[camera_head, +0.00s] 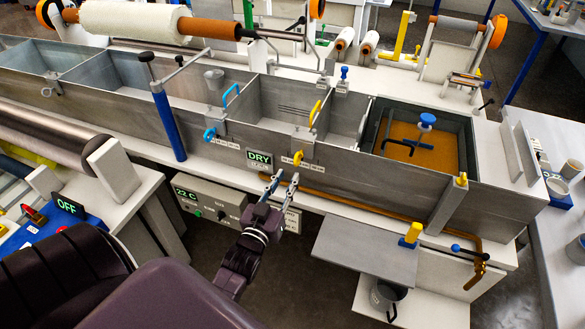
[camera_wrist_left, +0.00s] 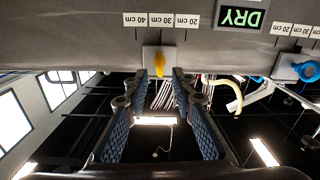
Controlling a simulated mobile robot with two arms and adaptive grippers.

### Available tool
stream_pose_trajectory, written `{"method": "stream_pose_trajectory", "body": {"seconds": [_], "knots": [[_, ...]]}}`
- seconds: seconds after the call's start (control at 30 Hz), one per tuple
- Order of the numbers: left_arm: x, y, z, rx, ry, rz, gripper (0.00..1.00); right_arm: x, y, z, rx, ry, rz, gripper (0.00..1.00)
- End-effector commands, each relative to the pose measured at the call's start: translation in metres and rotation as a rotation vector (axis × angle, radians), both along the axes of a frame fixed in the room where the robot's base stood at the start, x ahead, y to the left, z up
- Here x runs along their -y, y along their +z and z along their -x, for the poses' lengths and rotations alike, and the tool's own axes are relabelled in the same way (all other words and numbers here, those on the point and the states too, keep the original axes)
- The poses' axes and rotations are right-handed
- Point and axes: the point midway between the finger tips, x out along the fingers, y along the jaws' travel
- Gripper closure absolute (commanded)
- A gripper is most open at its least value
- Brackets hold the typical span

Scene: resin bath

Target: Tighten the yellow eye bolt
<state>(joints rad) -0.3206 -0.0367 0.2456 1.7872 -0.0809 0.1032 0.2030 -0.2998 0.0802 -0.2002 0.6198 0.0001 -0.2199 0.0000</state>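The yellow eye bolt (camera_head: 299,158) sits on the front wall of the metal bath, right of the DRY sign. In the left wrist view the yellow eye bolt (camera_wrist_left: 159,63) stands out from a pale square plate and looks narrow, nearly edge-on. My left gripper (camera_head: 283,182) is below and in front of it in the head view. In the left wrist view my left gripper (camera_wrist_left: 160,78) is open, its two blue-padded fingers spread, with the bolt beyond the gap between the tips. No contact with the bolt shows. My right gripper is not in view.
A blue eye bolt (camera_head: 210,133) is left of the DRY sign (camera_head: 259,160); the blue bolt also shows in the left wrist view (camera_wrist_left: 308,70). A brown pipe (camera_head: 350,203) runs below the bath wall. A grey control box (camera_head: 212,203) is beneath, left of my left gripper.

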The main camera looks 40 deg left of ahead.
Motion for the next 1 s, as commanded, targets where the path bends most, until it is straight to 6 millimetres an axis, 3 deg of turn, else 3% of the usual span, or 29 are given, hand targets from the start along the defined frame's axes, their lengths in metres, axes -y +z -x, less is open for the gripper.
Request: {"method": "stream_pose_trajectory", "body": {"seconds": [0.1,0.3,0.87,1.0], "knots": [[0.005,0.000,0.018,-0.001,0.000,0.001,0.76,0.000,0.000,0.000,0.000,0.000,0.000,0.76],[0.008,0.000,0.031,0.000,0.000,0.000,0.76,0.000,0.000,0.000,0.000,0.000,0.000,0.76],[0.008,0.000,0.033,0.000,0.000,0.000,0.76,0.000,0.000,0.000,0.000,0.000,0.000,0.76],[0.012,-0.018,0.032,-0.032,-0.009,0.007,0.76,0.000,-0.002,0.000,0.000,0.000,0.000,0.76]]}}
